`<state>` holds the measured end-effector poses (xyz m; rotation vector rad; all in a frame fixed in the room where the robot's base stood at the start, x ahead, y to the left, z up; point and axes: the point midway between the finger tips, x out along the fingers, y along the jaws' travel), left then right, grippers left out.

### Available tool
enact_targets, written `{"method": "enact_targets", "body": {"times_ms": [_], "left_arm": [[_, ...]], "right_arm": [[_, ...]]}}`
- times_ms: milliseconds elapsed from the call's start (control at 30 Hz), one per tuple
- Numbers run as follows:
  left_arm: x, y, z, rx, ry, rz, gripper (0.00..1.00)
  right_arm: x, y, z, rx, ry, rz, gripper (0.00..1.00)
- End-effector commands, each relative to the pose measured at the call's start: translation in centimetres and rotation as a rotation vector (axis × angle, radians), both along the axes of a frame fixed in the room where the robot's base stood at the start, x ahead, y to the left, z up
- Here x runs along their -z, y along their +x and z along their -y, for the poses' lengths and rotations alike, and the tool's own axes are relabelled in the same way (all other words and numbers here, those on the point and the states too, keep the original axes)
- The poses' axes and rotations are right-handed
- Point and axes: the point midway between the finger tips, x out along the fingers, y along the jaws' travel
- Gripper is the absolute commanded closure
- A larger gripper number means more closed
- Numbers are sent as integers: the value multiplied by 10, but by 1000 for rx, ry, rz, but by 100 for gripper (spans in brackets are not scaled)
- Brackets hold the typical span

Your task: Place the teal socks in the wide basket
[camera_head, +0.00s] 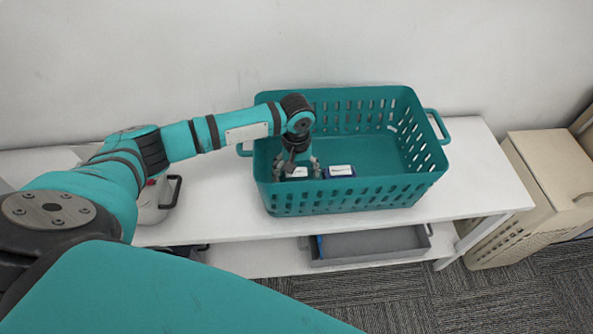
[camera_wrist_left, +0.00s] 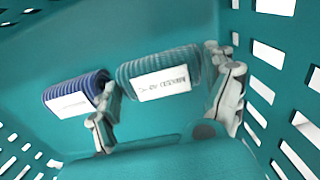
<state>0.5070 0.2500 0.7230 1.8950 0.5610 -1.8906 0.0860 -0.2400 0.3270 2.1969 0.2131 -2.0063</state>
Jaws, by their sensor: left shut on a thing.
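The teal socks (camera_wrist_left: 158,72), a ribbed roll with a white label, sit between the fingers of my left gripper (camera_wrist_left: 165,85) in the left wrist view. That gripper is shut on them, inside the basket low over its floor. In the head view my left gripper (camera_head: 297,170) is at the basket's left front, with the socks mostly hidden behind it. The wide basket (camera_head: 425,172) is teal with slotted walls and side handles, standing on a white table. I cannot tell whether the socks touch the basket floor. My right gripper is not in view.
A blue rolled pair (camera_head: 340,171) with a white label lies in the basket, just right of my left gripper; it also shows in the left wrist view (camera_wrist_left: 75,93). The basket's right half is clear. A grey tray (camera_head: 370,251) is on the lower shelf. A beige bin (camera_head: 530,200) stands right.

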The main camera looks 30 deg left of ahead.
Motion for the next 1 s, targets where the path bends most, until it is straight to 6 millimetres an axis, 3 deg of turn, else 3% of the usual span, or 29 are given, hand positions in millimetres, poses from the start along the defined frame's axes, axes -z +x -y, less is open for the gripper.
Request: {"method": "enact_targets", "body": {"times_ms": [133,167,267,667,1000], "left_arm": [[2,0,0,-1,-1,-1,47],[2,0,0,-1,0,0,13],[2,0,0,-1,0,0,0],[-7,0,0,0,-1,2,0],[-75,1,0,0,-2,4,0]], "right_arm": [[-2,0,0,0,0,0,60],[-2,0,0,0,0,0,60],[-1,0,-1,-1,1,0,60],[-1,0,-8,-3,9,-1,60],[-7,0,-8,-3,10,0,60]]}}
